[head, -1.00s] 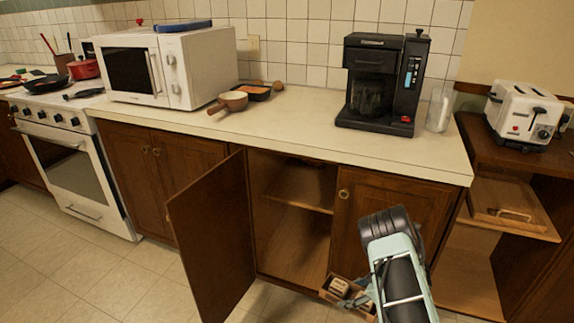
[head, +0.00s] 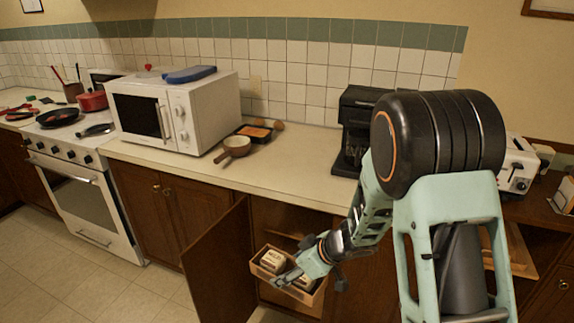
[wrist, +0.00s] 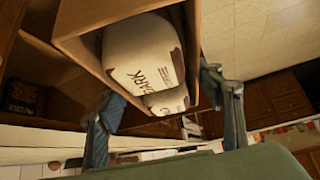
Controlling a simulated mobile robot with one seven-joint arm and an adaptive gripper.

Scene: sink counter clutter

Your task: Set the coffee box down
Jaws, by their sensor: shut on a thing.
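The coffee box (head: 312,299) is an open-topped brown box holding pale coffee bags (head: 273,261). It hangs tilted in front of the open lower cabinet (head: 285,218), below the counter's front edge. My gripper (head: 292,277) is shut on the coffee box. In the wrist view, the box (wrist: 80,25) and its white bags, one with "DARK" printed on it, show between and beyond the fingers (wrist: 168,112). The exact contact of the fingers on the box is hard to see. My arm hides part of the cabinet and its right side.
An open cabinet door (head: 217,265) stands out just left of the box. A toaster (head: 517,165) stands at the right. Tiled floor is clear at the left.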

